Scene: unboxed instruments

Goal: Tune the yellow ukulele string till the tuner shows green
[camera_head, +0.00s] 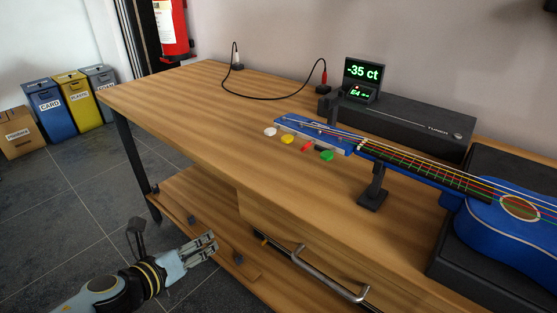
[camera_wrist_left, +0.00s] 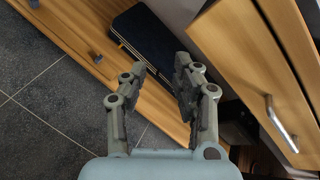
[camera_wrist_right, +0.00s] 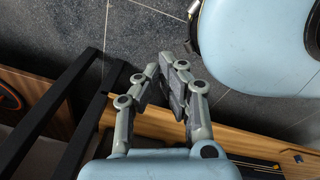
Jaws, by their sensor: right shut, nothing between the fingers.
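The blue ukulele (camera_head: 500,222) lies on the table, its body on a dark block and its neck on a stand. Its strings are of several colours. White, yellow (camera_head: 287,139), red and green tuning pegs stick out along the near side of the headstock (camera_head: 313,132). The tuner screen (camera_head: 362,72) reads -35 ct in green. My left gripper (camera_head: 212,243) is low at the table's front left, well away from the pegs; it is open and empty in the left wrist view (camera_wrist_left: 162,68). My right gripper (camera_wrist_right: 163,68) is shut and empty, seen only in the right wrist view.
A black tuner box (camera_head: 400,122) lies behind the neck. A cable (camera_head: 265,98) loops across the table's back. The table's front has a drawer handle (camera_head: 325,275) and a lower shelf (camera_head: 185,195). The tabletop's left part is clear. Bins (camera_head: 50,108) stand far left.

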